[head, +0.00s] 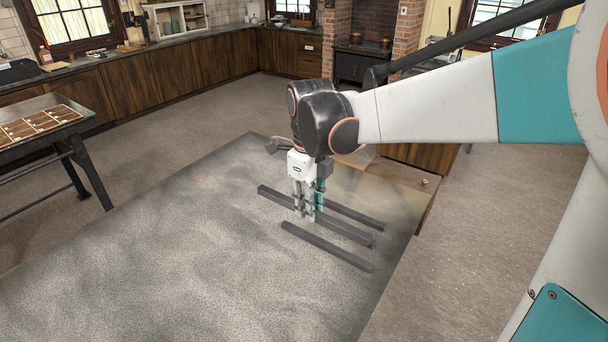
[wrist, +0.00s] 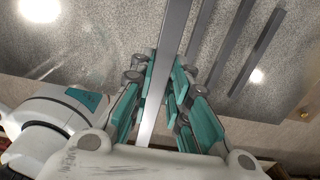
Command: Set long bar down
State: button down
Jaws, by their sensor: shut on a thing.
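A long dark grey bar (head: 345,230) is held crosswise between the fingers of my gripper (head: 305,212), over the speckled table top (head: 180,230). In the wrist view the long bar (wrist: 172,40) runs straight between the teal finger pads of my gripper (wrist: 164,95), which is shut on it. I cannot tell whether its underside touches the table. A second dark bar (head: 325,247) lies on the table on the near side, roughly parallel to it. A third bar (head: 358,214) lies on the far side, partly hidden by my gripper.
The wrist view shows parallel dark strips (wrist: 262,50) beside the held bar; one may be a shadow. The table's left part is clear. A small round brass-coloured thing (head: 424,181) is near the right edge. A side table with a sectioned tray (head: 35,125) stands apart at left.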

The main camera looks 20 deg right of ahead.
aim_at(308, 266)
notch_tip(308, 266, down, 19)
jog(key=b, duration=0.5)
jog(key=shift+s+r, duration=0.1)
jog(key=shift+r, duration=0.1)
jog(key=shift+f+b, duration=0.15)
jog(key=shift+b, duration=0.15)
jog(key=c, duration=1.5)
grip_release()
jog(key=shift+c, duration=0.2)
notch_tip(308, 266, up, 12)
jog(key=p, duration=0.4)
jog(key=s+r+n+t, duration=0.3)
jog(key=s+n, duration=0.4)
jog(key=n, duration=0.7)
jog(key=s+r+n+t, duration=0.4)
jog(key=s+n, duration=0.4)
jog(key=n, duration=0.6)
jog(key=shift+n, duration=0.4)
